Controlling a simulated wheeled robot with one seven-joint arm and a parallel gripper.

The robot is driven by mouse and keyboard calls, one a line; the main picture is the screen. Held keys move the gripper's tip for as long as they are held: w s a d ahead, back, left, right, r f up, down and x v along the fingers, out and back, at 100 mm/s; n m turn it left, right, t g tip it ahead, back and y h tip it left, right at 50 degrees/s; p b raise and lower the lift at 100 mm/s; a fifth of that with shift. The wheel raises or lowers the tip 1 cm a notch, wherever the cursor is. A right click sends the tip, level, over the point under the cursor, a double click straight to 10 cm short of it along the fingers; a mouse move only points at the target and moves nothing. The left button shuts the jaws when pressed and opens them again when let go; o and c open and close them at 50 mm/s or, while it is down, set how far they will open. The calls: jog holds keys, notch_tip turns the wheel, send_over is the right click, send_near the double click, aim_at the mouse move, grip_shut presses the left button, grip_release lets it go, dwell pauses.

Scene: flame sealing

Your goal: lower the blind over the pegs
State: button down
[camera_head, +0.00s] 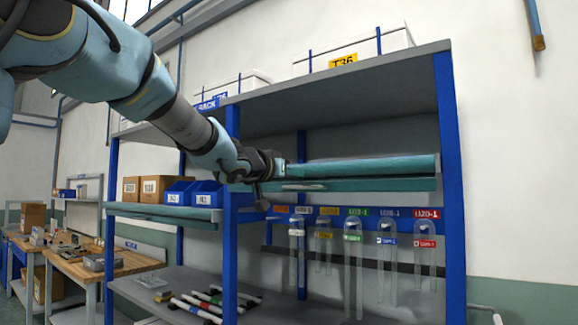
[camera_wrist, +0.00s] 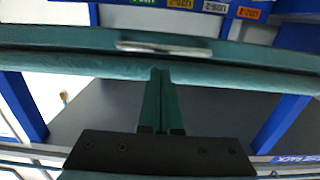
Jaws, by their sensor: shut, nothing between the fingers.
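The teal blind (camera_head: 365,167) is rolled up under the upper shelf of the blue rack, with its bottom bar (camera_head: 385,184) just below the roll. A pale handle (camera_head: 303,187) is on the bar; it also shows in the wrist view (camera_wrist: 163,47). Below, a blue peg rail (camera_head: 340,213) carries coloured labels, and clear U-shaped tubes (camera_head: 353,275) hang from it, uncovered. My gripper (camera_head: 284,170) is at the left part of the blind. In the wrist view its fingers (camera_wrist: 160,75) are together and empty, pointing at the teal roll, apart from the handle. Contact with the roll is unclear.
Blue rack posts (camera_head: 453,190) stand at each side. Blue bins (camera_head: 193,192) and cardboard boxes (camera_head: 150,189) sit on the shelf at left. Coloured-banded rods (camera_head: 205,305) lie on the lower shelf. A wooden workbench (camera_head: 85,262) is further left. Space before the tubes looks clear.

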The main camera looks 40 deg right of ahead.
jog(key=shift+d+f, duration=0.1)
jog(key=shift+f, duration=0.5)
jog(key=shift+f, duration=0.1)
notch_tip(320, 180, down, 54)
jog(key=b, duration=3.9)
jog(key=shift+f, duration=0.15)
